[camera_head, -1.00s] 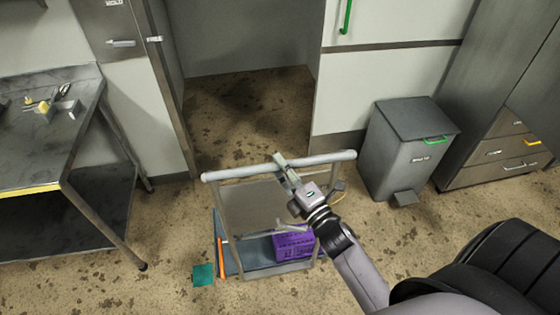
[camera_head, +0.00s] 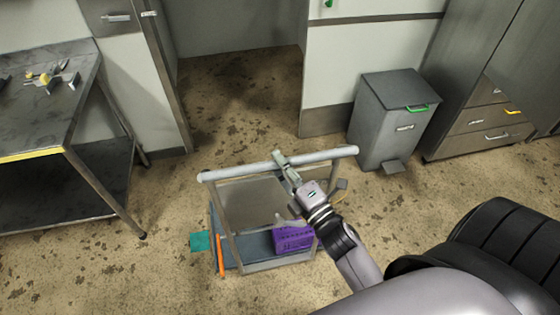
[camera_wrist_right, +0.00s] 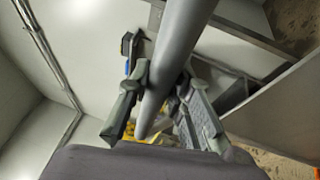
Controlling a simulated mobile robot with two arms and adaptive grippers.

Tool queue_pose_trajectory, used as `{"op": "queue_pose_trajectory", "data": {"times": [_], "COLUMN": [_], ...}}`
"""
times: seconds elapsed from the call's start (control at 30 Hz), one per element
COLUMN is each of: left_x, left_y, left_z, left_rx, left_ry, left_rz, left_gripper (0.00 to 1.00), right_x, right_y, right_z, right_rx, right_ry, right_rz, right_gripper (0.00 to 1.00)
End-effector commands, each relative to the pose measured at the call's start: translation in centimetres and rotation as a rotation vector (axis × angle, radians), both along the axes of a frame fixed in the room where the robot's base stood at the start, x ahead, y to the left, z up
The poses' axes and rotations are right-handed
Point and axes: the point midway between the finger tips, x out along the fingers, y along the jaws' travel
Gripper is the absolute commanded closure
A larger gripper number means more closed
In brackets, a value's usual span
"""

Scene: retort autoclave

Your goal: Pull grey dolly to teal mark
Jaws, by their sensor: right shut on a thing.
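The grey dolly (camera_head: 232,252) stands on the floor in front of me, with a light push bar (camera_head: 235,171) across its top and a blue-grey deck. The right wrist view shows the bar (camera_wrist_right: 177,50) running between the fingers of the gripper (camera_wrist_right: 158,82). The teal mark (camera_head: 199,241) lies on the floor at the dolly's left side; its right edge meets the dolly's outline. My left gripper is not in view.
A purple crate (camera_head: 291,239) and an orange upright strip (camera_head: 220,256) are on the dolly. A steel table (camera_head: 50,125) stands at the left. A grey pedal bin (camera_head: 390,125) and drawers (camera_head: 485,125) stand at the back right. Floor left of the dolly is clear.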

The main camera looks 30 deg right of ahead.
Motion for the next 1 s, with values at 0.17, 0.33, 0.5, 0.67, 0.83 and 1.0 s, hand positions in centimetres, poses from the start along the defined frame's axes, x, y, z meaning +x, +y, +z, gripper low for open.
{"op": "queue_pose_trajectory", "data": {"times": [0.17,0.33,0.5,0.67,0.83,1.0], "left_x": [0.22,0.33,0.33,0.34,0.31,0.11], "left_y": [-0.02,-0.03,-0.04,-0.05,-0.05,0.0], "left_z": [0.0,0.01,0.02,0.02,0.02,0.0], "left_rx": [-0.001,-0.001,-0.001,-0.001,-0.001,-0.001], "left_ry": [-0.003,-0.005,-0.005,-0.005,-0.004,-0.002], "left_rz": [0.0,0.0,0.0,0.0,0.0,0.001], "left_gripper": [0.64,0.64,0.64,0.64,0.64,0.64], "right_x": [-0.02,0.0,0.01,0.02,0.01,-0.68], "right_y": [0.01,0.01,0.0,0.0,0.0,-0.06], "right_z": [-0.01,-0.01,0.01,0.02,0.03,-0.13], "right_rx": [0.003,0.002,0.001,0.001,0.0,0.001], "right_ry": [0.0,0.0,0.0,-0.001,-0.001,0.0], "right_rz": [0.001,0.0,0.0,0.0,0.0,0.0], "right_gripper": [1.0,0.78,0.67,0.59,0.59,0.59]}}
